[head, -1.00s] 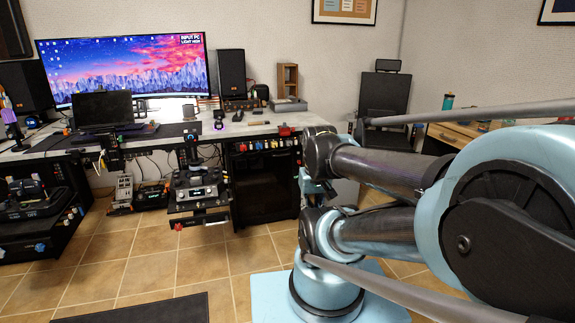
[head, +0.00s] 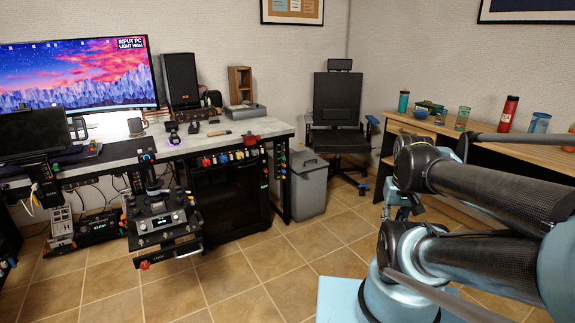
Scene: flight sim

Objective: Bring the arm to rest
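My arm is folded at the right of the head view. Its dark upper link runs left to a wrist joint, above a second dark link and the light-blue arm base. A small light-blue part (head: 399,203) hangs below the wrist joint, where my gripper seems to be. Its fingers are too small and too hidden behind the joints to make out, and I see nothing held in it. The arm appears clear of the furniture, with floor around its base.
A grey desk (head: 222,142) with a wide monitor (head: 75,75) stands left. A grey bin (head: 309,187) and a black office chair (head: 338,115) stand behind the arm. A wooden table (head: 480,141) with bottles is at right. Tiled floor (head: 265,265) in front is clear.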

